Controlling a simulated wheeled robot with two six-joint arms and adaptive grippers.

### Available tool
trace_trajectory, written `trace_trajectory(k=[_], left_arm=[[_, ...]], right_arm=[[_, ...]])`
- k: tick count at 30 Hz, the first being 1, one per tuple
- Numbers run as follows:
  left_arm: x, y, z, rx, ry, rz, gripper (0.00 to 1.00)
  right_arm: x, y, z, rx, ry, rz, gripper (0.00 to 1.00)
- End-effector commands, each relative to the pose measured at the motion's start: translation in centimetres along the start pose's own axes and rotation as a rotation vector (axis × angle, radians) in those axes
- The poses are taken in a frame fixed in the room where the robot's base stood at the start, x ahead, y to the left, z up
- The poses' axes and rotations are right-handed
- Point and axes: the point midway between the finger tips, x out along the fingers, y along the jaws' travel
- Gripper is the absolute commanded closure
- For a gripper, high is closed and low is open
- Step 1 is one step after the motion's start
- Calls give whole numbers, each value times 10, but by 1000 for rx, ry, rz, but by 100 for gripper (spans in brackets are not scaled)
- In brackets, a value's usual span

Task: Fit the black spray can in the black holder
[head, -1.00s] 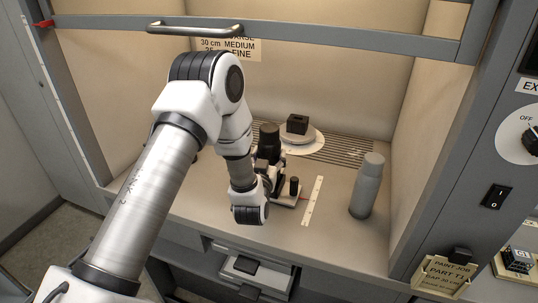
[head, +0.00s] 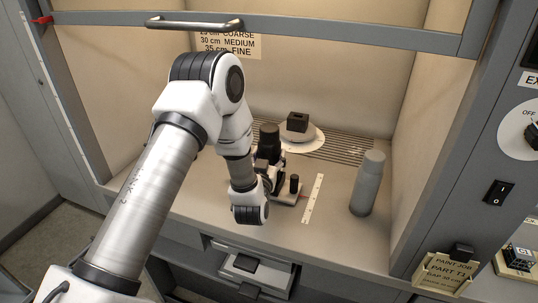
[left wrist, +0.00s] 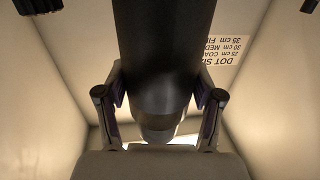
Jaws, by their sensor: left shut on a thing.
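The black spray can (head: 269,137) stands about upright inside the booth, partly hidden by my left arm in the head view. My left gripper (head: 266,165) is shut on it. In the left wrist view the dark can (left wrist: 165,55) fills the middle between the two fingers (left wrist: 160,110). A low base with a short black post (head: 294,184) sits just right of the gripper, partly hidden by my wrist. I cannot tell how much of it is the black holder, or whether the can touches it. My right gripper is not in view.
A grey can (head: 368,183) stands at the right. A white strip with marks (head: 313,199) lies between it and the base. Behind, a black block (head: 297,122) rests on a white disc (head: 311,141) over a slatted grille (head: 345,148). A raised sash with a handle (head: 195,24) crosses above.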

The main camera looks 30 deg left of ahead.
Motion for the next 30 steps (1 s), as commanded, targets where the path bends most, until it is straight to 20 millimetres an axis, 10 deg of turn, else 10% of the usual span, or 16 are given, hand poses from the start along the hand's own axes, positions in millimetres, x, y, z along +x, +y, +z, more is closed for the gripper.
trace_trajectory(k=[30], left_arm=[[-1,0,11,1,-4,1,64]], right_arm=[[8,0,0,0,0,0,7]])
